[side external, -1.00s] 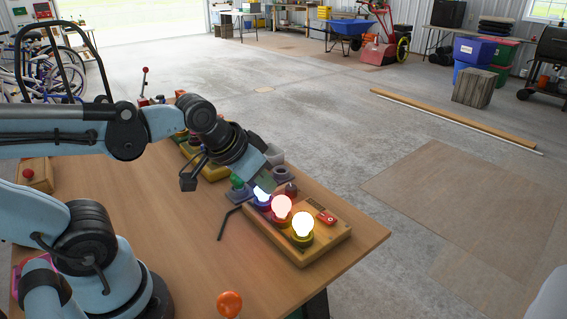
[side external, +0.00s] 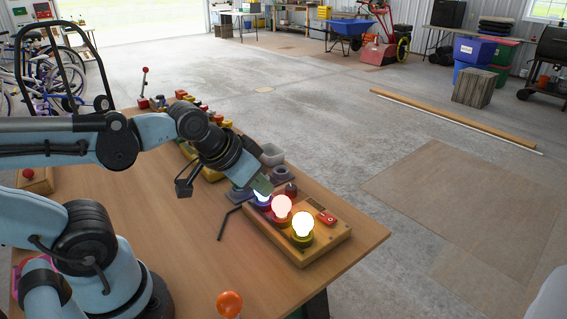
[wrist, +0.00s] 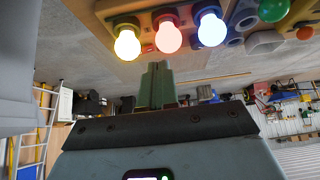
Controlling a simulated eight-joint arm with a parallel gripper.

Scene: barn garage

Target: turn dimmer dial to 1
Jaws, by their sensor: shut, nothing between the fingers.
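A wooden lamp board (side external: 305,256) lies at the table's right end. It carries three lit bulbs: a bluish-white one (side external: 263,197), a pinkish one (side external: 281,206) and a yellowish one (side external: 302,223). The wrist view shows the same bluish (wrist: 211,30), pinkish (wrist: 168,36) and yellowish (wrist: 127,43) bulbs along its top. My gripper (side external: 263,185) is shut and empty, just above and behind the bluish bulb in the side view. Its green fingers (wrist: 157,86) are together in the wrist view. I cannot make out the dimmer dial or its numbers; my arm hides part of the table.
A red switch (side external: 326,217) sits on the lamp board. A black bent rod (side external: 228,222) lies beside it. Grey round fixtures (side external: 279,173) and a grey bowl (side external: 271,154) stand behind my gripper. An orange ball knob (side external: 230,303) is at the front edge. The table's middle is mostly clear.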

